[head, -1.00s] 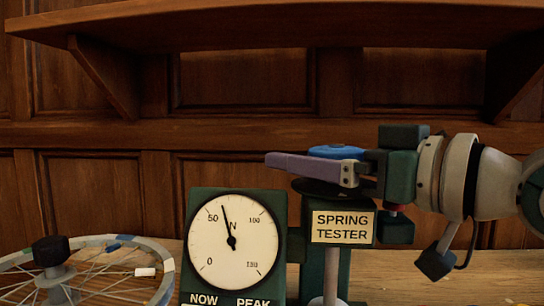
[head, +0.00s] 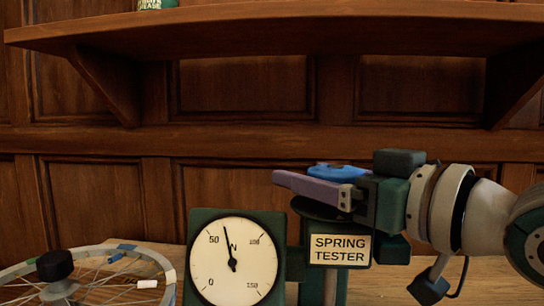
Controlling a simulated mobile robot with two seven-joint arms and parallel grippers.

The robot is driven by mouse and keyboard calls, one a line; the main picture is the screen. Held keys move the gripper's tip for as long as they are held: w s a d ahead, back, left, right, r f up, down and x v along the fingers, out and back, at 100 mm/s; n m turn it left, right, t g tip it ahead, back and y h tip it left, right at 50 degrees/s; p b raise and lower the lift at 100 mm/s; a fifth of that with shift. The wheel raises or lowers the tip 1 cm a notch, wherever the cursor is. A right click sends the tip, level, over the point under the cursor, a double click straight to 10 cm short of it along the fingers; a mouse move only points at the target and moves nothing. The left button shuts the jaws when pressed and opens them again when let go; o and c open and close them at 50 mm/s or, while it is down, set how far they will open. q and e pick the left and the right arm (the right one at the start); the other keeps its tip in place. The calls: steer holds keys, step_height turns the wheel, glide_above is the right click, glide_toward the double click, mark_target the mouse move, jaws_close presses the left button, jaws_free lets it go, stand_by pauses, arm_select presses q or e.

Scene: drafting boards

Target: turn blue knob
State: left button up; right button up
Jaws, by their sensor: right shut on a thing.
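The blue knob (head: 334,170) sits on top of the green spring tester, above the label plate that reads SPRING TESTER (head: 340,249). My right gripper (head: 312,187) reaches in from the right and is shut on the blue knob. Its purple-grey finger lies across the near side and hides part of the knob. The tester's round dial (head: 234,262) stands to the left, with its needle pointing up between 50 and 100, slightly left of vertical. My left gripper is not in view.
A spoked wheel (head: 140,252) with a black hub (head: 55,264) lies on the wooden bench at the left. A wooden shelf (head: 290,22) runs above, with a green can (head: 157,4) on it. Open space lies between the shelf and the tester.

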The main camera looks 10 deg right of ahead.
mark_target(379, 243)
steer(key=shift+r, duration=0.15)
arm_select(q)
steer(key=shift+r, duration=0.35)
arm_select(e)
steer(key=o, duration=1.3)
steer(key=shift+c, duration=0.2)
steer(key=v, duration=0.8)
steer(key=shift+s+d+f+b, duration=0.1)
steer(key=shift+s+f+b, duration=0.15)
steer(key=shift+f+b, duration=0.05)
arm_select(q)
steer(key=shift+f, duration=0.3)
arm_select(e)
steer(key=shift+s+d+r, duration=0.1)
steer(key=shift+s+d, duration=0.2)
steer(key=shift+s, duration=0.35)
